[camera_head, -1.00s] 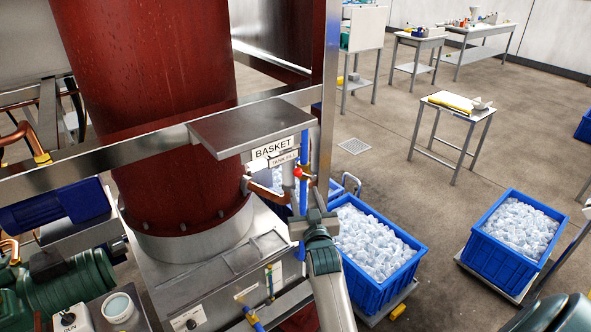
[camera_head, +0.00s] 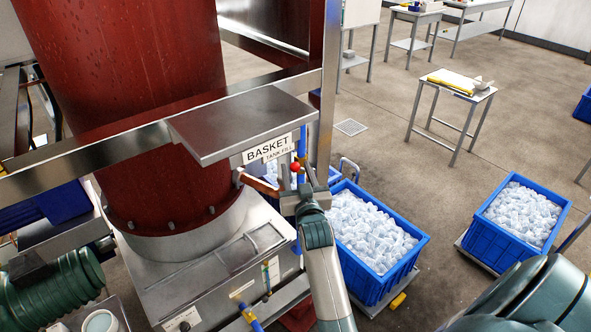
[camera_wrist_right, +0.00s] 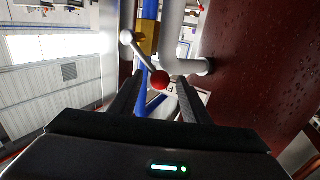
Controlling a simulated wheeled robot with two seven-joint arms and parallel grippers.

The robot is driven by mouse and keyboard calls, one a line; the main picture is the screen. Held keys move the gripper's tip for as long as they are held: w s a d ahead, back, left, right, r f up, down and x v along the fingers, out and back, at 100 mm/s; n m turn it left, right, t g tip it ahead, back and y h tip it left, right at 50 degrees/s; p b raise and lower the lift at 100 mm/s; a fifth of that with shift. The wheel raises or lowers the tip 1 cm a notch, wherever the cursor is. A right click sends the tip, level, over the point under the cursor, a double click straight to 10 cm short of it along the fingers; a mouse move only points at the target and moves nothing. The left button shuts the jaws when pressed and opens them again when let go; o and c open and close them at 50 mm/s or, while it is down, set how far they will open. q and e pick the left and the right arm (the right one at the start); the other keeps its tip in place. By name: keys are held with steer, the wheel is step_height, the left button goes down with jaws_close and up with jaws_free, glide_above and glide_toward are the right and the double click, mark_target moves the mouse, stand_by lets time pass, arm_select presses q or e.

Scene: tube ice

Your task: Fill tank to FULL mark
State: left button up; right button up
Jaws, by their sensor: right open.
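A valve lever with a red ball knob (camera_head: 295,167) sits on the blue pipe beside the sign "BASKET / TANK FILL" (camera_head: 268,149). My right gripper (camera_head: 291,184) is open, with its fingers pointing up at the knob. In the right wrist view the red knob (camera_wrist_right: 160,80) shows between the open fingertips (camera_wrist_right: 160,82), with gaps at both sides; I cannot tell whether they touch it. The lever's pale rod (camera_wrist_right: 140,53) runs up left from the knob. A large red cylinder (camera_head: 130,75) stands on a grey metal base (camera_head: 205,278). I cannot make out a FULL mark. My left gripper is not in view.
A metal shelf (camera_head: 240,124) juts out above the valve. Blue crates of tube ice stand close right of my arm (camera_head: 371,284) and farther right (camera_head: 495,241). A small table (camera_head: 460,85) stands behind.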

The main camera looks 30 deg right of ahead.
jaws_close()
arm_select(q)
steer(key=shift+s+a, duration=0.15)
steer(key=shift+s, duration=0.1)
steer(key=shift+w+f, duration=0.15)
arm_select(e)
steer(key=shift+f, duration=0.15)
